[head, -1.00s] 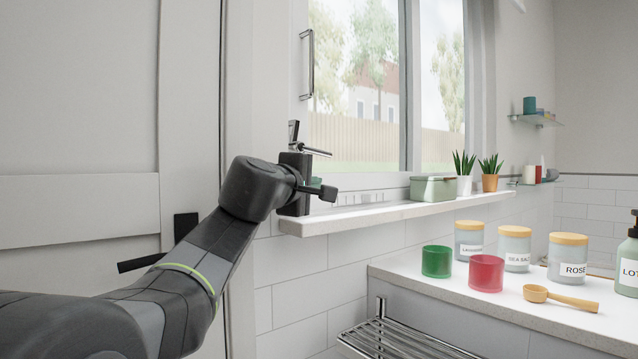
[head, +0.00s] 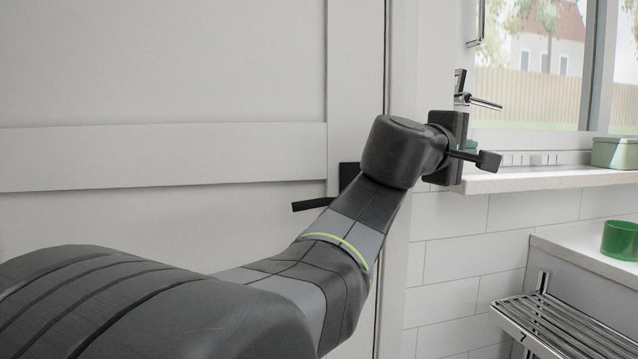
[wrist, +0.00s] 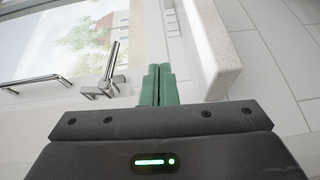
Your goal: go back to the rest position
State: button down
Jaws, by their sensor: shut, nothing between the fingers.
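My gripper shows in the wrist view (wrist: 158,86), its two green fingers closed together with nothing between them. In the head view my arm reaches up to the right, and the fingers are mostly hidden behind the wrist end. My gripper is near the left end of the window sill (head: 560,178), in front of the window. In the wrist view the sill (wrist: 207,50) lies just right of the fingers, and a window handle (wrist: 112,62) stands to their left.
A door with a black handle (head: 312,204) fills the left. A green box (head: 615,153) sits on the sill. A green cup (head: 620,240) stands on the counter (head: 590,252) at right. A metal rack (head: 550,325) is below it.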

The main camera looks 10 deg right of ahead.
jog(key=w+d+r, duration=0.1)
jog(key=d, duration=0.1)
jog(key=w+d+r+p, duration=0.1)
jog(key=w+d, duration=0.1)
jog(key=d, duration=0.1)
jog(key=w+d+r+p, duration=0.1)
jog(key=w+d, duration=0.1)
jog(key=d, duration=0.1)
jog(key=shift+w+d+r, duration=0.1)
jog(key=shift+w+r, duration=0.05)
jog(key=shift+w, duration=0.05)
jog(key=y+p, duration=0.1)
jog(key=p, duration=0.4)
jog(key=shift+w+r+y, duration=0.1)
jog(key=shift+w+y, duration=0.2)
jog(key=shift+w, duration=0.1)
jog(key=m+y+p, duration=0.1)
jog(key=p, duration=0.4)
jog(key=shift+w+g, duration=0.35)
jog(key=shift+g, duration=0.05)
